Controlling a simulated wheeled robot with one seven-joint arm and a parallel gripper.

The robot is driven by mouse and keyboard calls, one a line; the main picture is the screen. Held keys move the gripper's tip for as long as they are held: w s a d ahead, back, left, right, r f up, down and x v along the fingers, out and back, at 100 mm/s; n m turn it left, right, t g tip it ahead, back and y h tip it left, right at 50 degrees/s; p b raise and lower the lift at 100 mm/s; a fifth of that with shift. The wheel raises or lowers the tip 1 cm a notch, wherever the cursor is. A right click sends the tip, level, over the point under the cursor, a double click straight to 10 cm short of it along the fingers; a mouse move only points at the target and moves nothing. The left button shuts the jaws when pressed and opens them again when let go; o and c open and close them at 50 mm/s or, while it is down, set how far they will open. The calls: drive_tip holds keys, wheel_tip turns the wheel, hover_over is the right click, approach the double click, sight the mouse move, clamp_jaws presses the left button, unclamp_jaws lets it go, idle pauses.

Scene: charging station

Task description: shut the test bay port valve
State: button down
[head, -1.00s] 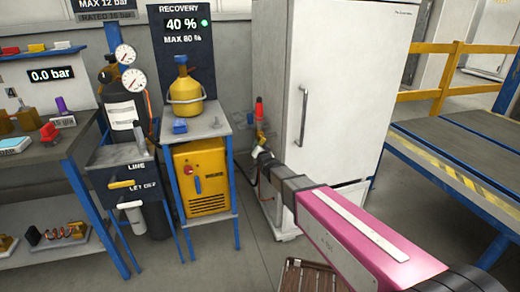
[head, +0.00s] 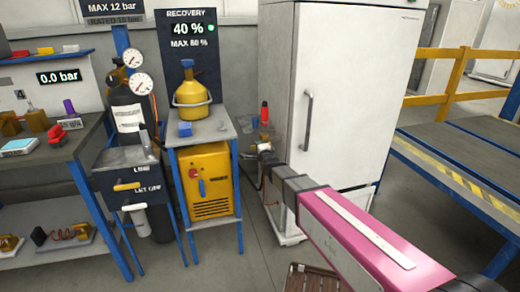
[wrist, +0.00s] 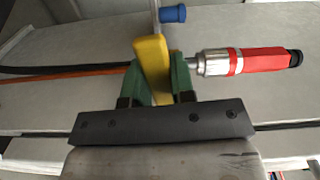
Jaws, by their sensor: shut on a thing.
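A yellow valve lever (wrist: 152,62) lies between the green fingers of my gripper (wrist: 157,80) in the wrist view, and the gripper is shut on it. A red coupler (wrist: 252,61) with a silver collar sits on a fitting just right of the lever; a blue cap (wrist: 172,14) is above. In the head view the red coupler (head: 264,113) stands upright at the left side of the white cabinet (head: 335,95). My gripper (head: 262,148) is just below it, and the lever is mostly hidden there.
Left of my gripper is a stand with a yellow recovery cylinder (head: 191,95) on top and a yellow machine (head: 208,180) below. A workbench (head: 60,150) is at far left. A blue-edged platform (head: 460,160) with a yellow railing is at right. A brown slatted thing (head: 312,280) lies in front.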

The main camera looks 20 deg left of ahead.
drive_tip(key=shift+s+r+m, duration=0.1)
drive_tip(key=shift+m, duration=0.4)
drive_tip(key=c, duration=1)
unclamp_jaws()
drive_tip(key=shift+o, duration=0.2)
drive_tip(key=v, duration=1)
drive_tip(key=shift+s+d, duration=0.2)
drive_tip(key=shift+s, duration=0.15)
drive_tip(key=shift+d, duration=0.1)
